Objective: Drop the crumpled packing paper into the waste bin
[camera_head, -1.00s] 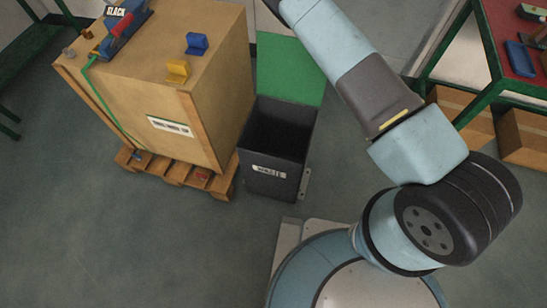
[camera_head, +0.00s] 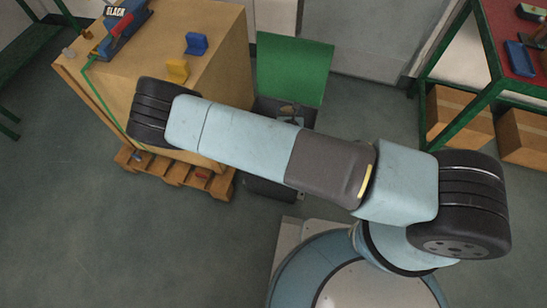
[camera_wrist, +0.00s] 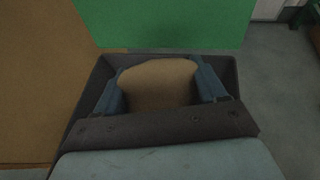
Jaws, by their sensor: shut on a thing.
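The crumpled packing paper (camera_wrist: 158,88) is a tan lump in the wrist view. My gripper (camera_wrist: 160,72) is shut on it, with one blue finger on each side. The dark grey waste bin (camera_wrist: 232,72) surrounds the paper and fingers in that view, so the paper is over or in its mouth; its exact height cannot be told. In the head view my arm hides most of the bin (camera_head: 270,190), and only a little of my gripper (camera_head: 289,114) shows at its mouth. The bin's green lid (camera_head: 295,68) stands open behind.
A large wooden crate (camera_head: 215,75) on a pallet (camera_head: 180,175) stands close left of the bin. Blue and yellow blocks lie on top of it. A green-framed bench (camera_head: 490,85) with cardboard boxes (camera_head: 455,110) below is at the right. Floor between bin and bench is clear.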

